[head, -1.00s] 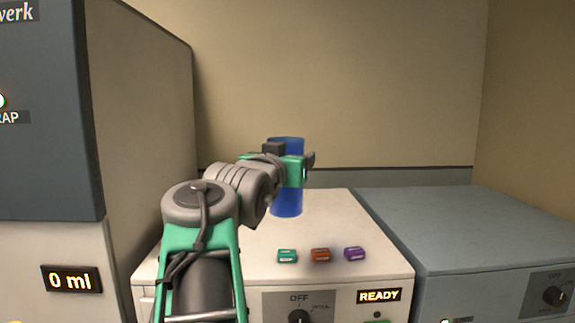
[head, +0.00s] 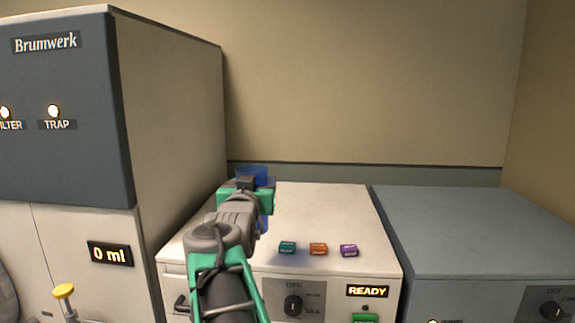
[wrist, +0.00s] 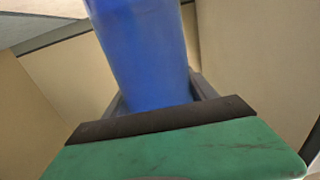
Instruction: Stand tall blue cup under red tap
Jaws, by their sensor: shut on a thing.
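The tall blue cup (head: 254,172) is held by my gripper (head: 250,190), above or just over the left part of the white machine's top. My gripper and arm hide most of it in the head view; a bit of blue shows above and below the gripper. In the wrist view the cup (wrist: 145,55) fills the space between the fingers of the gripper (wrist: 155,98). Whether the cup touches the surface below cannot be told. No red tap is visible; a yellow-topped fitting (head: 64,291) shows at the lower left.
A tall dark-and-pale cabinet (head: 175,130) marked Brumwerk, with a "0 ml" display (head: 109,253), stands close on the left. Teal, orange and purple small blocks (head: 318,249) lie on the white machine (head: 330,215). A blue-grey machine (head: 460,220) is at right, its top clear.

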